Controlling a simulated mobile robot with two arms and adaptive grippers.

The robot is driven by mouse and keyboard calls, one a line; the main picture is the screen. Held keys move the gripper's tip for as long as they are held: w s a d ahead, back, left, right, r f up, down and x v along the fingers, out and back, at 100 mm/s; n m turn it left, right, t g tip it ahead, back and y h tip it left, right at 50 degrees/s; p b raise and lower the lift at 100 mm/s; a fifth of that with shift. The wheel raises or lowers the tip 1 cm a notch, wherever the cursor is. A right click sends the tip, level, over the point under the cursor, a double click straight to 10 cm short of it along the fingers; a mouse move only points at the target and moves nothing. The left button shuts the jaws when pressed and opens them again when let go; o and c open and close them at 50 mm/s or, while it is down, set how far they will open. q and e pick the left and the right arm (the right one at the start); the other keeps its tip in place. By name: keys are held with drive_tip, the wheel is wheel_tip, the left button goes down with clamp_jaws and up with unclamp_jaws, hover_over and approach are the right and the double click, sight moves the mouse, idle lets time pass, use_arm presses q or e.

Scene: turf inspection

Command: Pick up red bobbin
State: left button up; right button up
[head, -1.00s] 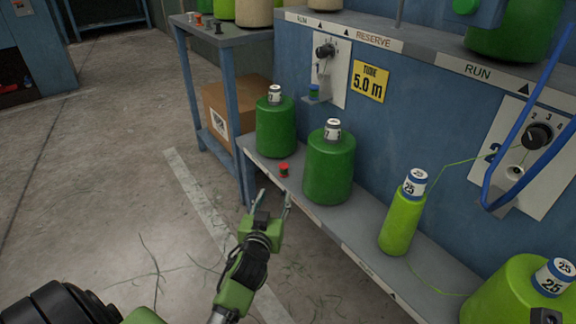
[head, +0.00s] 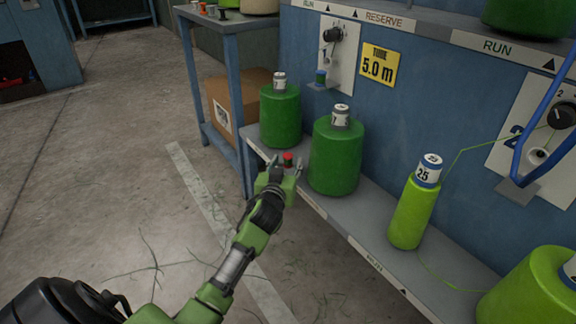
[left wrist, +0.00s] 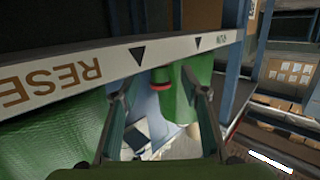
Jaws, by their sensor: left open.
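The small red bobbin (head: 288,157) stands on the grey shelf ledge (head: 374,226), just in front of the gap between two dark green yarn cones. My left gripper (head: 286,164) is open, with its fingertips on either side of the bobbin in the head view. I cannot tell whether they touch it. In the left wrist view, a red rim (left wrist: 161,87) shows between the two open fingers of the left gripper (left wrist: 156,92). The rest of the bobbin is hard to make out there. My right gripper is not in view.
Dark green cones (head: 281,117) and (head: 335,157) stand close behind the bobbin. A lime cone (head: 413,212) stands farther right on the ledge. A blue side table (head: 225,32) with a cardboard box (head: 247,95) beneath is at the left. The floor in front is open.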

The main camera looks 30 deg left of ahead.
use_arm(q)
drive_tip(key=shift+b+x, duration=0.45)
drive_tip(key=shift+x, duration=0.9)
drive_tip(key=c, duration=1)
drive_tip(key=shift+c, duration=0.2)
drive_tip(key=shift+r, duration=0.15)
